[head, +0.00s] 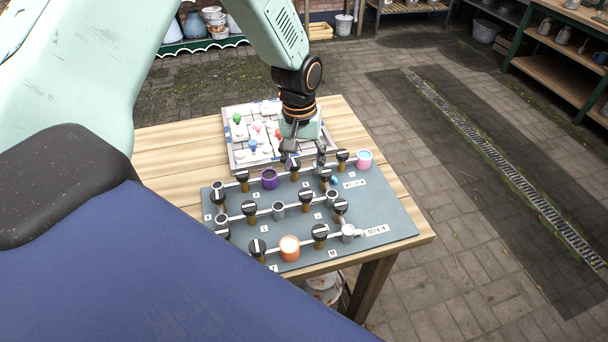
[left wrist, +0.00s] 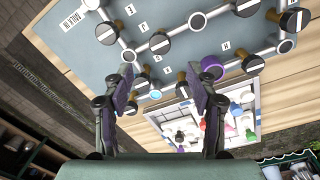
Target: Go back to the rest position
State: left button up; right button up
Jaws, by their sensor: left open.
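My left gripper (head: 305,160) hangs over the far edge of a grey valve board (head: 390,212) on the wooden table (head: 165,160). Its fingers are apart with nothing held between them. In the left wrist view the open gripper (left wrist: 165,85) shows both dark fingers, with the board's pipes and black knobs beyond them. My right gripper is in neither view.
The board carries several black knobs, a purple cup (head: 269,179), an orange cup (head: 289,248) and a pink cup (head: 364,159). A tray of small coloured pieces (head: 236,150) lies behind it. Shelves (head: 560,75) stand far right; the paved floor between is clear.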

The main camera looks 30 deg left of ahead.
pick_arm(q)
jog(key=shift+r, duration=0.95)
